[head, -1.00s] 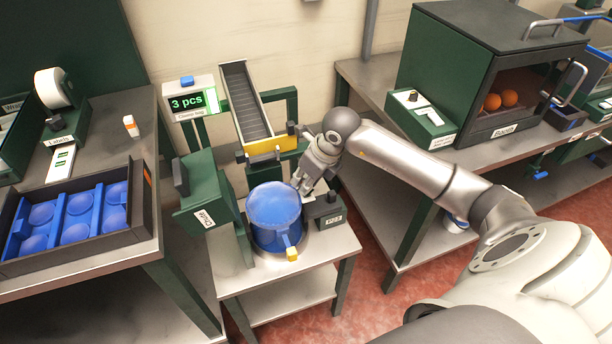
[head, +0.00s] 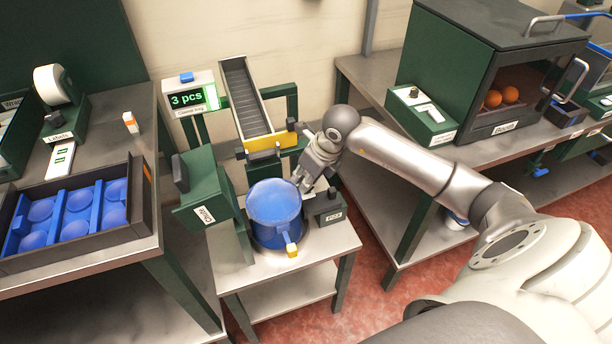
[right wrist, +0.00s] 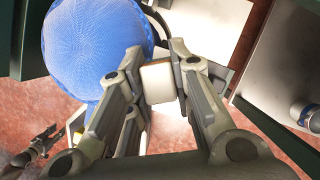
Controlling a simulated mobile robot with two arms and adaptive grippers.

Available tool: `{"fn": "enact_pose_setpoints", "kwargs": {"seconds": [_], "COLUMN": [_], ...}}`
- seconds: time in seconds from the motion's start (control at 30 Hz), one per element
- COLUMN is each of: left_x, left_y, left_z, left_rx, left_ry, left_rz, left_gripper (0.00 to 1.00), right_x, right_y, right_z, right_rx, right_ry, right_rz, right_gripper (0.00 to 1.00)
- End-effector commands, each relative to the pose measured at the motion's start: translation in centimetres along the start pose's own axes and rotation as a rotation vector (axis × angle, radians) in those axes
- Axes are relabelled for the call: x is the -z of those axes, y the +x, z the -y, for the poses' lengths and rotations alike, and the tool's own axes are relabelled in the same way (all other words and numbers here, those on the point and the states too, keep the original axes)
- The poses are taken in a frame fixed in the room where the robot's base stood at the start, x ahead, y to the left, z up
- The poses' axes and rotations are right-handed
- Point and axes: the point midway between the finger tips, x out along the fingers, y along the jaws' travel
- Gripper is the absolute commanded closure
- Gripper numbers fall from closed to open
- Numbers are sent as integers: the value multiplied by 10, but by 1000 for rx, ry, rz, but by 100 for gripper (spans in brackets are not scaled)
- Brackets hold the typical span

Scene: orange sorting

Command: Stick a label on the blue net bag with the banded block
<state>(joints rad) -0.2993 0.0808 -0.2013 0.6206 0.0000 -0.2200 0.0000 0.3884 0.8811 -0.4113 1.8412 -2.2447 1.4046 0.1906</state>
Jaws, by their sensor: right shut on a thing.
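A filled blue net bag (head: 274,205) stands on the small middle table, with a yellow-ended tail (head: 292,250) at its front. It fills the upper left of the right wrist view (right wrist: 95,45). My right gripper (head: 304,187) is just right of the bag. A white block with an orange band (head: 130,123) stands on the left bench near the label strip (head: 61,160). A jointed grey shape at the wrist view's lower left looks like my left gripper (right wrist: 42,140); its jaws are unclear.
A green chute stand (head: 205,190) is left of the bag, and a dark box (head: 328,207) is close to its right. A sloping conveyor (head: 247,100) is behind. An oven-like cabinet (head: 470,70) holds oranges.

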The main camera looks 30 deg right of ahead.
Motion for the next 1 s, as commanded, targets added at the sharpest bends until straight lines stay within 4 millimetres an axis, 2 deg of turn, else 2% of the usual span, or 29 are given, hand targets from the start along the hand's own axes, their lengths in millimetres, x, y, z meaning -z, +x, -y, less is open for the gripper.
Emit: {"fn": "enact_pose_setpoints", "kwargs": {"seconds": [1.0], "left_x": [-2], "left_y": [8], "left_z": [-1], "left_rx": [-1], "left_ry": [-2], "left_rz": [1], "left_gripper": [60], "right_x": [3], "right_y": [8], "right_z": [0], "right_rx": [0], "right_ry": [0], "right_rz": [0], "right_gripper": [100]}}
